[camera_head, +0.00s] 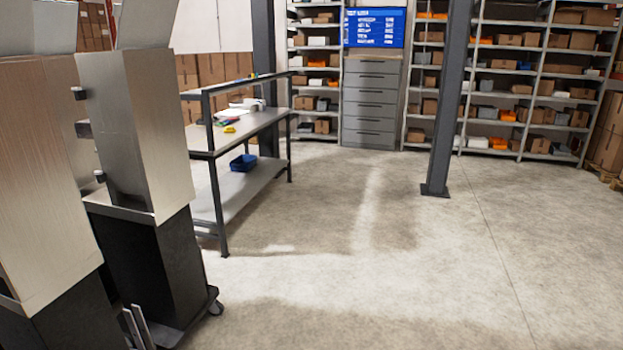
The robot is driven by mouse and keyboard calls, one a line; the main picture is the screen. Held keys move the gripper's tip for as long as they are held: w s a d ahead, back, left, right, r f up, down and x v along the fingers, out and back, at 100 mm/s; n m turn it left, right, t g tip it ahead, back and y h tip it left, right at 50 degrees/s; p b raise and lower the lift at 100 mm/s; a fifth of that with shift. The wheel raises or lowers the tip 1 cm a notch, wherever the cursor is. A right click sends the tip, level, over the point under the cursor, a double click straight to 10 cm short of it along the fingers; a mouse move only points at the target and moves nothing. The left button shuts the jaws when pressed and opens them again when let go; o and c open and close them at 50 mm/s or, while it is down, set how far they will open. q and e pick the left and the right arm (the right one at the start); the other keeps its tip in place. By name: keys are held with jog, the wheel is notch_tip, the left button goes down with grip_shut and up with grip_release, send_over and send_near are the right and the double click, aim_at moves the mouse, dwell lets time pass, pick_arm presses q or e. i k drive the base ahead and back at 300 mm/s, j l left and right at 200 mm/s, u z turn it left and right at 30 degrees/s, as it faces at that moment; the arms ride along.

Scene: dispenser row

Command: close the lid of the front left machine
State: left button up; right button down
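Two tall dispenser machines with brushed-metal upper bodies and black lower parts stand at the left. The nearer machine (45,180) is cut off by the left edge. A pale panel (54,27), which looks like its raised lid, stands up above its top. The machine behind it (150,130) has a similar upright panel (146,22). Both panels are cut off by the top edge. Two pale fingers, apparently my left gripper (132,310), show at the bottom left, low by the black bases. They are apart and hold nothing visible. My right gripper is not in view.
A grey workbench (240,135) with a blue bin (243,162) on its lower shelf stands beyond the machines. A dark steel column (447,100) rises right of centre. Shelves (500,80) with boxes line the back. The concrete floor (400,270) is clear at centre and right.

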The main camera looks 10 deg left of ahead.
aim_at(56, 21)
jog(key=i+j+u, duration=0.15)
jog(key=i+u, duration=0.65)
jog(key=u, duration=0.2)
jog(key=i+l+u, duration=0.2)
jog(key=i+u, duration=0.25)
